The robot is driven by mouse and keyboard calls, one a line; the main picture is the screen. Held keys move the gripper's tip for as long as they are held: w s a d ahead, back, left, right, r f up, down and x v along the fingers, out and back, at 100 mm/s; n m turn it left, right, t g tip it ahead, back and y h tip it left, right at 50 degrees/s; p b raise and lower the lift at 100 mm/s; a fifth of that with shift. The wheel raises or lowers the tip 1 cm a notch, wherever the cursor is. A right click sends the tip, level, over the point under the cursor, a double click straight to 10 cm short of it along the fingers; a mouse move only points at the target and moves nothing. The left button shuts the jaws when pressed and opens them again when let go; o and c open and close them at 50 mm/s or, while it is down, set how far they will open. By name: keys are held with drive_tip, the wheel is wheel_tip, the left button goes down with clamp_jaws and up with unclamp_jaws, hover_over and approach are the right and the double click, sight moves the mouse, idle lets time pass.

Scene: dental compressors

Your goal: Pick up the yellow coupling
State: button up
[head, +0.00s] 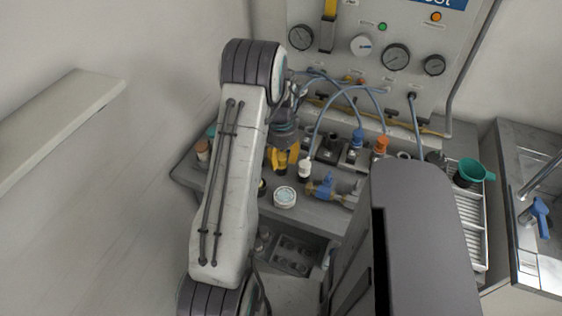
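Yellow parts (281,160) show at the end of my arm, over the back left of the grey workbench. I cannot tell whether they are the yellow coupling, parts of my gripper, or both together. My gripper (284,150) points down there below its dark wrist, partly behind my pale arm link. Its fingertips are too small and crowded to tell whether they are open or shut, or touching anything.
A white-capped bottle (304,169), a round white dish (285,196) and a blue valve fitting (324,187) stand close by on the workbench (300,219). Blue hoses (318,118) hang from the gauge panel (338,60) behind. A teal funnel (472,172) and a sink are at right.

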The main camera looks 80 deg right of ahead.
clamp_jaws()
drive_tip(key=shift+r, duration=0.1)
